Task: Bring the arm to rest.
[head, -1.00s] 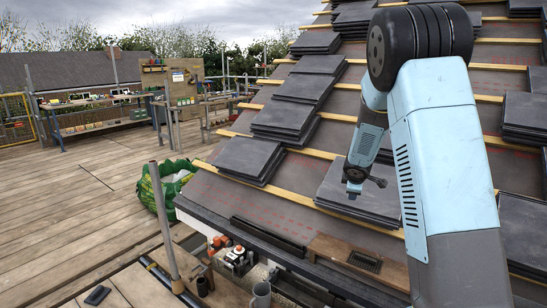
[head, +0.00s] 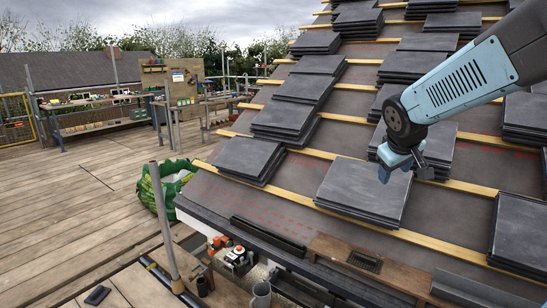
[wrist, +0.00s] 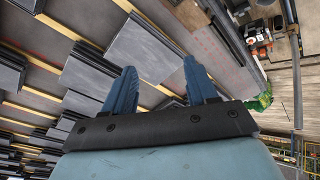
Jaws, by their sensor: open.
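My arm comes in from the upper right of the head view, its light blue link reaching down and left to a dark round joint. My gripper (head: 384,173) hangs just below that joint, in front of the slate stacks on the roof slope. In the wrist view the two blue fingers of my gripper (wrist: 160,66) stand apart with nothing between them. A slate stack (head: 365,190) shows just below my gripper in the head view. I cannot tell the exact gap between them.
Several slate stacks (head: 283,118) lie along the wooden battens (head: 300,150) of the roof. A wooden board (head: 365,262), tools (head: 237,258) and a metal pole (head: 165,215) are at the eaves.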

